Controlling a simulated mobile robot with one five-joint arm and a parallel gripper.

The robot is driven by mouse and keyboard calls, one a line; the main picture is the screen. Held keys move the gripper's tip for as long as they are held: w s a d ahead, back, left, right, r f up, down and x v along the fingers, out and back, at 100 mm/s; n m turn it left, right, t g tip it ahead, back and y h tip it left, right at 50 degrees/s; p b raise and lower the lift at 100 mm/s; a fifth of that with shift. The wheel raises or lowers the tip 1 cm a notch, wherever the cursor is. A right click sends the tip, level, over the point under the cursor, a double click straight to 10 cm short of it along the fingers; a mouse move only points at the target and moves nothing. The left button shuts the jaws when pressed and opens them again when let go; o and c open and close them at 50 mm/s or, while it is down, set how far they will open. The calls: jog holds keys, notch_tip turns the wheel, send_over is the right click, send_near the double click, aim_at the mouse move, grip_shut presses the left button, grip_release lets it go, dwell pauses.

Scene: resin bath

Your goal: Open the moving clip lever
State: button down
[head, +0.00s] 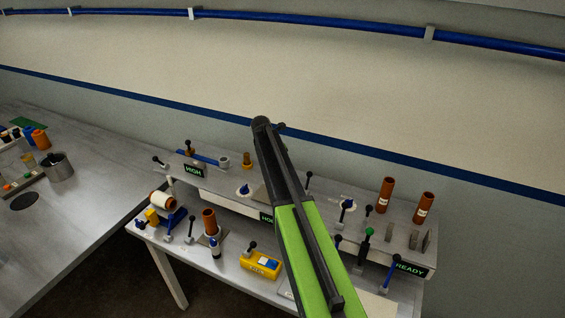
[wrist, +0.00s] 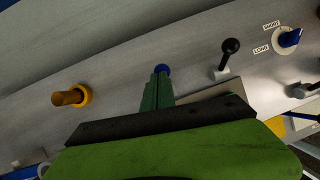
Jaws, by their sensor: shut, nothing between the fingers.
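Several black-knobbed levers stand on the bench fixture; no readable label marks which is the moving clip lever. One upright black ball lever (wrist: 228,55) on a pale base stands right of my gripper in the wrist view. A black-knobbed lever (head: 309,180) also shows just right of my arm in the head view. My gripper (wrist: 161,80) has dark green fingers, shut and empty, over the grey panel. A blue round tip (wrist: 162,68) shows just beyond the fingertips; I cannot tell whether they touch.
An orange knob (wrist: 72,96) is to the left and a blue SHORT/LONG dial (wrist: 290,38) to the right. Brown cylinders (head: 386,195) stand at the right of the fixture. A yellow box (head: 260,263) sits at the front. A blue lever (head: 390,273) is near the READY display.

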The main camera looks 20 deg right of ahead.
jog(key=p+v, duration=0.6)
jog(key=v, duration=0.1)
jog(key=shift+r+p, duration=0.2)
jog(key=shift+p, duration=0.2)
jog(key=shift+a, duration=0.1)
jog(key=s+a+f+m+y, duration=0.1)
jog(key=s+a+m, duration=0.65)
jog(key=s, duration=0.25)
jog(key=s+a+m+g+y, duration=0.1)
jog(key=s+a+m+y, duration=0.1)
jog(key=s+a+m, duration=0.6)
jog(key=s+a+f+m+y, duration=0.1)
jog(key=s+a+m, duration=0.4)
jog(key=s+m, duration=0.6)
jog(key=s+f+n+g+b, duration=0.1)
jog(key=s+f+n+b, duration=0.1)
jog(key=f+b, duration=1.9)
jog(key=shift+s+f+b, duration=0.3)
jog(key=shift+s+f, duration=0.1)
jog(key=shift+s, duration=0.15)
